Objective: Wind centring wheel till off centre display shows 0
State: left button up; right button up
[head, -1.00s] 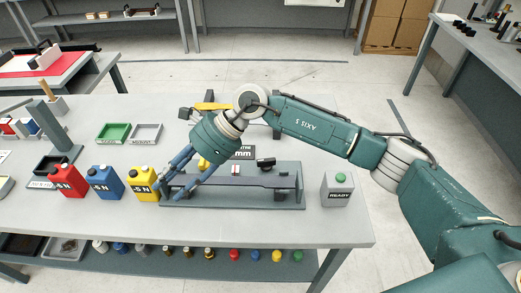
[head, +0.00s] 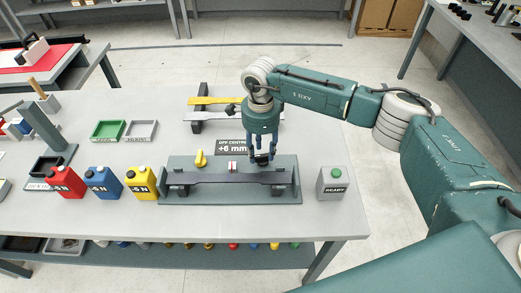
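The off centre display (head: 232,148) stands behind the grey fixture and reads +6 mm. The fixture (head: 230,197) carries a long dark bar (head: 225,179) across two supports, with a small white and red mark piece (head: 232,167) behind the bar's middle. My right gripper (head: 262,157) points straight down at the fixture's back right, its fingers around or just above a small black part (head: 262,160), which seems to be the centring wheel. The fingers mostly hide it, and I cannot tell whether they touch it. My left gripper is not in view.
A yellow knob (head: 201,158) stands at the fixture's back left. Red (head: 64,182), blue (head: 103,183) and yellow (head: 142,183) weight cans stand to the left. A READY box (head: 333,184) with a green button is at the right. Yellow and grey bars (head: 215,101) lie behind.

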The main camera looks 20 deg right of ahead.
jog(key=shift+f, duration=1)
jog(key=shift+c, duration=0.2)
grip_shut()
jog(key=shift+f+n+b, duration=0.15)
jog(key=shift+n+b, duration=0.15)
jog(key=shift+b, duration=0.15)
jog(key=n+b, duration=0.3)
jog(key=b, duration=0.1)
jog(key=n+b, duration=0.3)
jog(key=b, duration=0.2)
jog(key=n+b, duration=0.3)
jog(key=b, duration=0.1)
jog(key=shift+s+d+n, duration=0.2)
jog(key=shift+d+n, duration=0.05)
jog(key=shift+n, duration=0.15)
jog(key=n+b, duration=0.3)
jog(key=shift+d, duration=0.15)
jog(key=shift+d+r+n+b, duration=0.1)
jog(key=shift+n+b, duration=0.3)
jog(key=shift+n, duration=0.65)
jog(key=shift+d+r+n+b, duration=0.1)
jog(key=shift+n+b, duration=0.3)
jog(key=shift+n, duration=0.65)
